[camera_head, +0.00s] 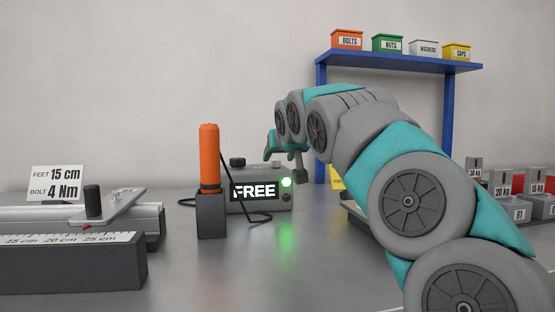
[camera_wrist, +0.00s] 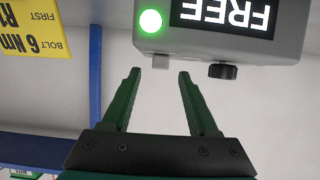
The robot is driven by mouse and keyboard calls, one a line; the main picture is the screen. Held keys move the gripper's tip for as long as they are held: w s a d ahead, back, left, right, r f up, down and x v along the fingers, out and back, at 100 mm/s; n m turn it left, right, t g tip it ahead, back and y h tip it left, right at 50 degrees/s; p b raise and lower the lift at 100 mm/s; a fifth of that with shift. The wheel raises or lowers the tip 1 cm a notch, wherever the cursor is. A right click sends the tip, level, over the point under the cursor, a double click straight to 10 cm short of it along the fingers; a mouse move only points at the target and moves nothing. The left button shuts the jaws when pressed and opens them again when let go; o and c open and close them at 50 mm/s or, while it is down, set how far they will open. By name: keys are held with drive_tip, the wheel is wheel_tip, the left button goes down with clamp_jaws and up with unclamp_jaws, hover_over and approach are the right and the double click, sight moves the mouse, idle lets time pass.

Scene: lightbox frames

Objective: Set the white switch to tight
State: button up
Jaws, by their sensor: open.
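A grey box (camera_head: 280,203) with a lit display reading FREE (camera_head: 254,191) and a glowing green lamp (camera_head: 287,182) stands on the table. In the wrist view the box (camera_wrist: 292,48) is upside down, with its green lamp (camera_wrist: 150,21). A small pale block, apparently the white switch (camera_wrist: 160,62), sticks out of its top below the lamp, beside a black knob (camera_wrist: 222,71). My gripper (camera_wrist: 160,74) is open, its dark green fingers pointing at the switch with one tip on each side in the picture. I cannot tell whether they touch it. In the head view my gripper (camera_head: 284,157) is above the box.
An orange-handled tool (camera_head: 209,158) stands in a dark holder left of the box, with a black cable. A ruler fixture (camera_head: 75,265) is at far left. A blue shelf (camera_head: 400,61) with labelled bins and grey weights (camera_head: 502,183) are at right. Front middle table is clear.

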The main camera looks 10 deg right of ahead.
drive_tip(key=v, duration=0.5)
